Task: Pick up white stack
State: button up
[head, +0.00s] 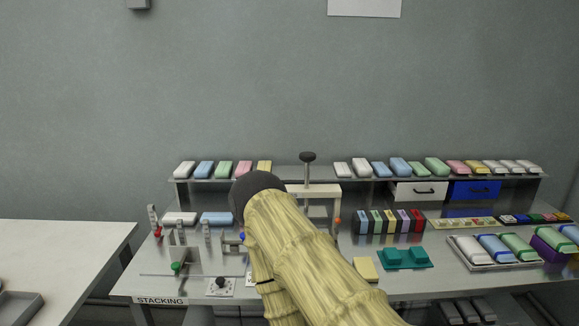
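Several white rounded blocks could be the white stack, and I cannot tell which one is meant. One white block (184,169) is at the left end of the raised shelf, and another white block (180,218) lies on the bench below it. Two more whites (362,167) sit near the shelf's middle. A white block (468,249) lies at the left of a tray on the right. My arm, in a yellowish sleeve, covers the middle of the bench. My gripper is not visible.
A raised shelf (222,179) runs along the back, with blue, green, pink and yellow blocks. A metal post with a dark knob (308,157) stands mid-bench. Fixtures crowd the left by the STACKING label (160,301). Teal holders (405,258) lie right of my arm. A white table (60,250) is at left.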

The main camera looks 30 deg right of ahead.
aim_at(363, 169)
jog(key=u, duration=1.25)
jog(key=k, duration=1.15)
jog(key=z, duration=1.4)
